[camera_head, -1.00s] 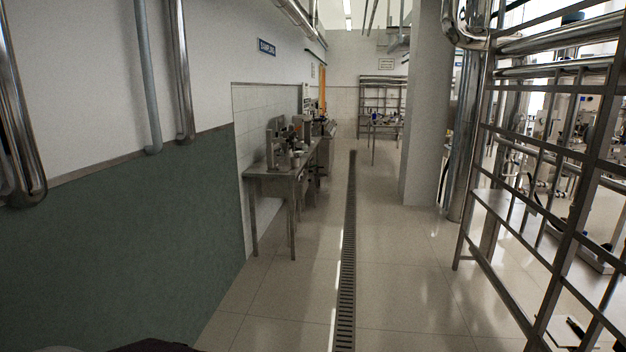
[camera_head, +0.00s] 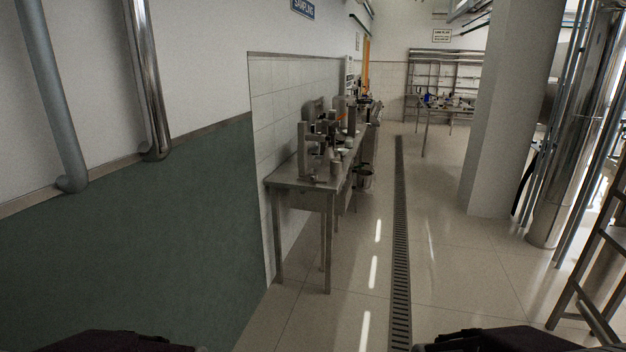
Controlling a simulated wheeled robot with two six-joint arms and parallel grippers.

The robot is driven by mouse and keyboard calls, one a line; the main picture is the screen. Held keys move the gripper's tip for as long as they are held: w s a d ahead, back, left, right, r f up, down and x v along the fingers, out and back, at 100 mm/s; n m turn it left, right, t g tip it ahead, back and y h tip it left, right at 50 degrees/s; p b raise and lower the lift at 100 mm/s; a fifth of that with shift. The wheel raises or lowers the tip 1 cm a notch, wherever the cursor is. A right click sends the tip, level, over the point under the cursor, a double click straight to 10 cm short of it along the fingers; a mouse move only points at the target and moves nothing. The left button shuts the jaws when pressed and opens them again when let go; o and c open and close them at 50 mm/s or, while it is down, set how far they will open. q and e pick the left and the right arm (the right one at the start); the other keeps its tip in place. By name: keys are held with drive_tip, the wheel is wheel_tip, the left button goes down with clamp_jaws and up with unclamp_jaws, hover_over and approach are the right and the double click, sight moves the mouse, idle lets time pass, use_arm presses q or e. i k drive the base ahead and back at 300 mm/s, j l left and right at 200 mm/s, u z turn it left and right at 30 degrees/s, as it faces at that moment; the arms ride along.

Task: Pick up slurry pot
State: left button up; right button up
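A steel bench (camera_head: 290,176) stands against the left wall ahead of me, with lab equipment on it. A small grey metal cup-like vessel (camera_head: 336,167) stands near the bench's front right; I cannot tell whether it is the slurry pot. A larger dark pot or bucket (camera_head: 364,178) shows beside the bench, farther back. Only dark parts of my arms show at the bottom edge. Neither gripper is in view.
A floor drain (camera_head: 400,240) runs along the aisle. A pillar (camera_head: 510,110) and steel pipes stand on the right, with a metal frame (camera_head: 600,270) at the right edge. The tiled floor between bench and pillar is clear. A rack (camera_head: 440,75) stands at the back.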

sight(335, 164)
drive_tip(key=i, duration=0.8)
drive_tip(key=i+z, duration=0.1)
drive_tip(key=i, duration=0.75)
drive_tip(key=i+j+z, duration=0.1)
drive_tip(key=i, duration=0.7)
drive_tip(key=i+j, duration=0.25)
drive_tip(key=i, duration=0.55)
drive_tip(key=i+z, duration=0.15)
drive_tip(key=i, duration=0.2)
drive_tip(key=i+j+z, duration=0.2)
drive_tip(key=i+l, duration=0.05)
drive_tip(key=i, duration=0.05)
